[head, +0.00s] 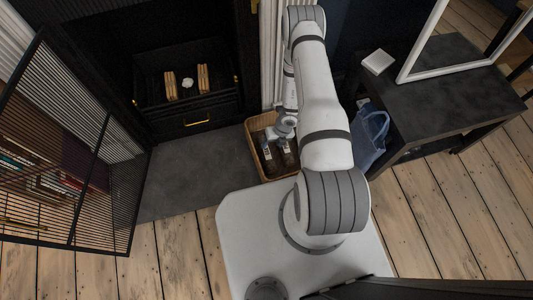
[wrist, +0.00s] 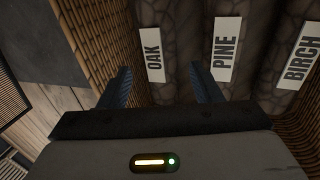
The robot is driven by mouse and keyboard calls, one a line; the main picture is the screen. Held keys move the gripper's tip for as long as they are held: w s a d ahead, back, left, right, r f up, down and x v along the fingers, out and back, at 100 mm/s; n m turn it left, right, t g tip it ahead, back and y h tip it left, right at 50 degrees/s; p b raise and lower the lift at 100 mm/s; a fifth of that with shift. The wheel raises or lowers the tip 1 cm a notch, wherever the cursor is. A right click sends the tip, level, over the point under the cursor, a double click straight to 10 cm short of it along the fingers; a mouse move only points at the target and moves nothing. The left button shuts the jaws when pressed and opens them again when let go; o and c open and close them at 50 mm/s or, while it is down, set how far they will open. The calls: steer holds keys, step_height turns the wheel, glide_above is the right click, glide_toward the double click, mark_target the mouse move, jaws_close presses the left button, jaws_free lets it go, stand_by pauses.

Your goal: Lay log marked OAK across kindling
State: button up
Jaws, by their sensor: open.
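The log marked OAK (wrist: 153,60) lies in the wicker basket, beside the basket's left wall in the wrist view. My gripper (wrist: 162,82) is open, its two fingers apart on either side of the OAK log's line; whether they reach down around it I cannot tell. The right finger is near the gap between OAK and PINE. In the head view my gripper (head: 281,134) is over the basket (head: 251,146). Two upright-looking bundles of kindling, one left (head: 171,87) and one right (head: 203,79), sit in the black fireplace with a small white item (head: 187,82) between them.
Logs marked PINE (wrist: 226,48) and BIRCH (wrist: 302,55) lie beside OAK. An open mesh screen (head: 75,140) stands left of the grey hearth (head: 195,170). A drawer (head: 196,121) is below the fireplace opening. A dark table (head: 450,95) and blue bag (head: 370,132) are right.

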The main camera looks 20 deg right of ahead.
mark_target(268, 151)
steer(key=b+x, duration=0.2)
steer(key=x, duration=0.5)
steer(key=shift+s+a+f+b, duration=0.1)
steer(key=shift+f+b, duration=0.05)
steer(key=shift+b, duration=0.25)
steer(key=c, duration=1)
